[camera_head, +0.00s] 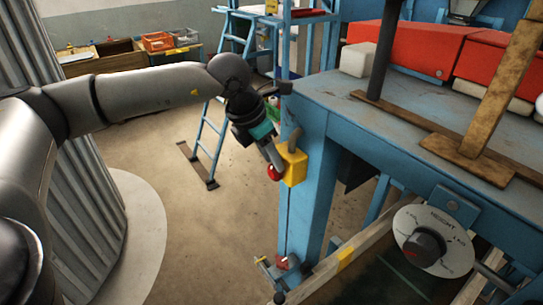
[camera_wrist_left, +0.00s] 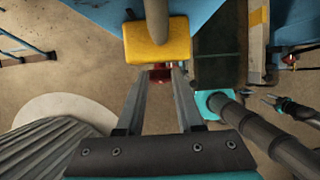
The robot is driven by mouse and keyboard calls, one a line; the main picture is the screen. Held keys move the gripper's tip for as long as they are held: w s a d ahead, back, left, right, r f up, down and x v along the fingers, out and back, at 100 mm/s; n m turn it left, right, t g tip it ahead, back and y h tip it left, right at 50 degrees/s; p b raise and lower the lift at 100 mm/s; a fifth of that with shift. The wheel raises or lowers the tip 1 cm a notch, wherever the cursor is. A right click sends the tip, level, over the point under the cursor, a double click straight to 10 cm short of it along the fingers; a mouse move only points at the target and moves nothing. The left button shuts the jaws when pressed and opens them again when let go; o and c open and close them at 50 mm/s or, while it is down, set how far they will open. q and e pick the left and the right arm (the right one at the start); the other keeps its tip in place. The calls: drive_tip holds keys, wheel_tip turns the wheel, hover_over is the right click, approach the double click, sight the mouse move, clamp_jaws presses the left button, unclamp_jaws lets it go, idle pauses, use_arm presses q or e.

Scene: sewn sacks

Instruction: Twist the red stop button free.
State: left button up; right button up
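The red stop button (camera_head: 274,172) sits on a yellow box (camera_head: 295,165) fixed to the blue post. My left gripper (camera_head: 275,158) reaches it from the upper left, fingers pointing down towards it. In the left wrist view the red button (camera_wrist_left: 160,75) shows between the tips of the two long fingers (camera_wrist_left: 160,80), just below the yellow box (camera_wrist_left: 157,43). The fingers stand apart with the button filling the gap; whether they press on it I cannot tell.
A round dial (camera_head: 433,240) and a wood-edged trough (camera_head: 350,255) are below.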

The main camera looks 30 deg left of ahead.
use_arm(q)
drive_tip(key=shift+s, duration=0.1)
clamp_jaws()
drive_tip(key=shift+f, duration=0.1)
drive_tip(key=shift+s+f, duration=0.1)
